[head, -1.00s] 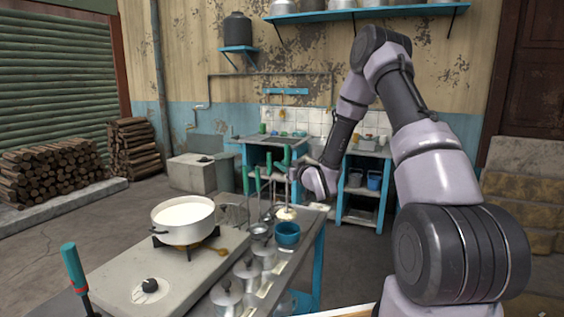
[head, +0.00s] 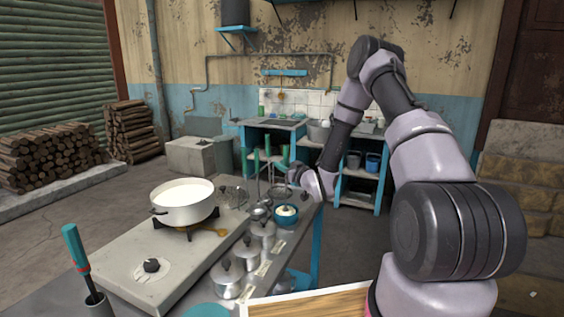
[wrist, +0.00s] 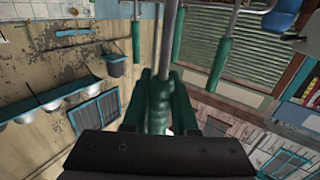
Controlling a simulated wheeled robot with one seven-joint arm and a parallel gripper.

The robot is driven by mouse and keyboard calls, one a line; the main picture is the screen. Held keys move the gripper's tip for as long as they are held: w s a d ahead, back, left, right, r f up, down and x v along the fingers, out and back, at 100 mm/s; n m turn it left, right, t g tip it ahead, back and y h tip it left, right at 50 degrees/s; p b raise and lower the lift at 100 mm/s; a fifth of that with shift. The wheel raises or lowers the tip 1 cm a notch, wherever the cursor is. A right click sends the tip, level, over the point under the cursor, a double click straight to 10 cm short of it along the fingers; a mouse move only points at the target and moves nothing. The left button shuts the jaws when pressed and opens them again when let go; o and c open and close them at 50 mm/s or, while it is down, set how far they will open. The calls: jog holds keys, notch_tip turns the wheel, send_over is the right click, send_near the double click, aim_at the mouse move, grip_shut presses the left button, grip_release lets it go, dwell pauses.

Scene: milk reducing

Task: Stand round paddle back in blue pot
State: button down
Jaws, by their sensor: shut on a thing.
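The small blue pot (head: 288,222) stands on the side shelf of the stove table in the head view. The paddle's pale round head (head: 286,210) shows within the pot's rim; whether it touches the bottom is hidden. My gripper (wrist: 160,95) is shut on a green handle (wrist: 158,108) in the wrist view, with a metal shaft (wrist: 172,40) running away from it. In the head view my gripper (head: 297,174) is small and close above the pot, and the shaft below it is hard to make out.
Several green-handled utensils (head: 256,162) stand close left of my gripper. A white pot of milk (head: 184,205) sits on the burner. Lidded metal cans (head: 227,276) line the shelf in front of the blue pot. A blue counter (head: 277,135) stands behind.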

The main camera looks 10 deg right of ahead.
jog(key=shift+f, duration=0.2)
jog(key=c, duration=0.6)
grip_release()
jog(key=shift+s, duration=0.1)
jog(key=v, duration=1)
jog(key=shift+s+d, duration=0.15)
jog(key=shift+s, duration=0.15)
jog(key=v, duration=0.9)
